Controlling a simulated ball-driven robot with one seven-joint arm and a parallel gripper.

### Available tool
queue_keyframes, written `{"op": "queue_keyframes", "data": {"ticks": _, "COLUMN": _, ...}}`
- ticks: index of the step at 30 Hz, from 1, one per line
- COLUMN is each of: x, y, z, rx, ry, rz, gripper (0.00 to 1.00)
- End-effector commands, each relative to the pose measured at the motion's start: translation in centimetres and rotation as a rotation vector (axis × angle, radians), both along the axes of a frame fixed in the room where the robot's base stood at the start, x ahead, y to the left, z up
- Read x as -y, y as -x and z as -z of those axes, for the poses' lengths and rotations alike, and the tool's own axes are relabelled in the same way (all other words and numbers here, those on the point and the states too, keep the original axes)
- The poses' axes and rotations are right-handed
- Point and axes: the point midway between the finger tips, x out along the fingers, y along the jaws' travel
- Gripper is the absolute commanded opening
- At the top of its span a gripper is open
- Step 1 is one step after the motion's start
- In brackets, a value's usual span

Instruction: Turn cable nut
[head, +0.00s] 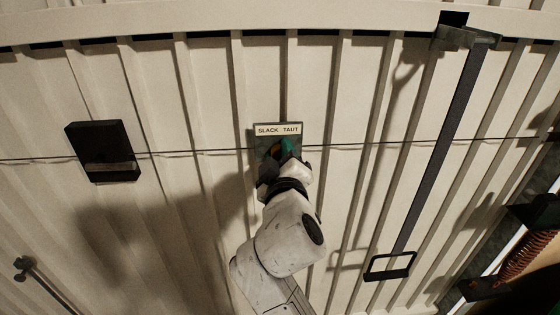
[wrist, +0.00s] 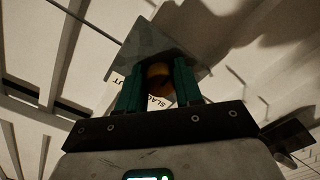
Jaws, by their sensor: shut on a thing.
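The cable nut is a small yellow-orange piece (wrist: 158,80) on a grey plate on the door. The plate (wrist: 160,45) carries a label (head: 278,130) reading "SLACK" on the left and "TAUT" on the right. My gripper (wrist: 159,85) has its two green fingers on either side of the nut and is shut on it. In the head view the gripper (head: 279,153) is at the plate, just below the label, and my wrist hides most of the nut. A thin cable (head: 205,154) runs across the door at the plate's height.
The ribbed cream door (head: 215,90) fills the background. A black box (head: 103,152) is at left. A dark strap (head: 440,150) with a handle loop (head: 389,267) hangs at right. A coiled spring (head: 520,255) shows at the lower right edge.

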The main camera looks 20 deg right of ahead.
Motion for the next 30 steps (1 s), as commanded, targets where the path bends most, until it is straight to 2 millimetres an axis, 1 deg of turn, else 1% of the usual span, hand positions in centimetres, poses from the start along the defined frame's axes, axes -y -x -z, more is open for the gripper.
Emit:
{"op": "queue_keyframes", "data": {"ticks": 1, "x": 0.19, "y": 0.02, "z": 0.40, "rx": -0.002, "ry": -0.014, "rz": 0.005, "gripper": 0.04}}
{"op": "queue_keyframes", "data": {"ticks": 8, "x": 0.17, "y": 0.01, "z": 0.39, "rx": 0.007, "ry": -0.047, "rz": 0.004, "gripper": 0.05}}
{"op": "queue_keyframes", "data": {"ticks": 19, "x": 0.19, "y": 0.01, "z": 0.42, "rx": 0.007, "ry": -0.049, "rz": 0.005, "gripper": 0.04}}
{"op": "queue_keyframes", "data": {"ticks": 20, "x": 0.20, "y": 0.01, "z": 0.43, "rx": 0.007, "ry": -0.049, "rz": 0.005, "gripper": 0.37}}
{"op": "queue_keyframes", "data": {"ticks": 27, "x": 0.11, "y": 0.00, "z": 0.27, "rx": 0.010, "ry": -0.047, "rz": 0.003, "gripper": 0.60}}
{"op": "queue_keyframes", "data": {"ticks": 30, "x": 0.07, "y": 0.00, "z": 0.20, "rx": 0.010, "ry": -0.047, "rz": 0.002, "gripper": 0.60}}
